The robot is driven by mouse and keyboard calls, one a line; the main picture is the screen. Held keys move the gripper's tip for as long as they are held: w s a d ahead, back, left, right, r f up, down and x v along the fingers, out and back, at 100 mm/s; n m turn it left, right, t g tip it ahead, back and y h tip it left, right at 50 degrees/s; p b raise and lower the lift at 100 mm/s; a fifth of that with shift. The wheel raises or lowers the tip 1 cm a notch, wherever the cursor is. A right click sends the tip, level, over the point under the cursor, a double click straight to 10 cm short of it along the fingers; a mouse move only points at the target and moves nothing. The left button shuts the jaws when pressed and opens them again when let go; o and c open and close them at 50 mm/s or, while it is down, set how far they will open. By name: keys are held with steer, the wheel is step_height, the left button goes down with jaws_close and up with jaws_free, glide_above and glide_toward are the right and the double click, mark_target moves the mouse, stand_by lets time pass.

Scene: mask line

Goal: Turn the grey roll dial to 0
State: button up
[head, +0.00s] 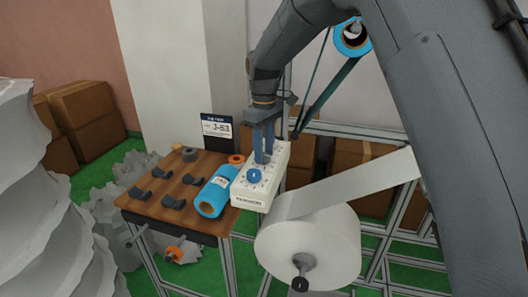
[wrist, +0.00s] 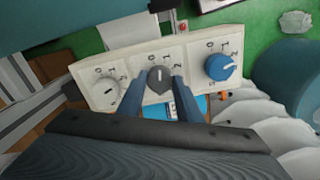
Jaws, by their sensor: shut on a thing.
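A white control box (head: 246,196) sits at the right end of the wooden table. In the wrist view, its panel (wrist: 132,62) carries three dials in a row. The grey dial (wrist: 158,74) is the middle one, with a pale pointer mark pointing roughly to the top of the picture. My gripper (wrist: 160,85) is shut on the grey dial, one blue-grey finger on each side. In the head view, my gripper (head: 263,158) reaches down onto the box and hides the grey dial.
A blue dial (wrist: 220,67) is right of the grey one and a white dial (wrist: 106,90) left of it. A blue roll (head: 213,196) lies beside the box. A large white roll (head: 310,245) stands in front. A sign (head: 217,128) stands behind the table.

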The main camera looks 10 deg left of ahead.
steer(key=shift+w+a+r+n, duration=0.1)
steer(key=shift+r+n, duration=0.05)
steer(key=shift+n, duration=1.95)
steer(key=o, duration=1)
steer(key=shift+o, duration=0.2)
steer(key=shift+r+b, duration=1.35)
steer(key=shift+r, duration=2.5)
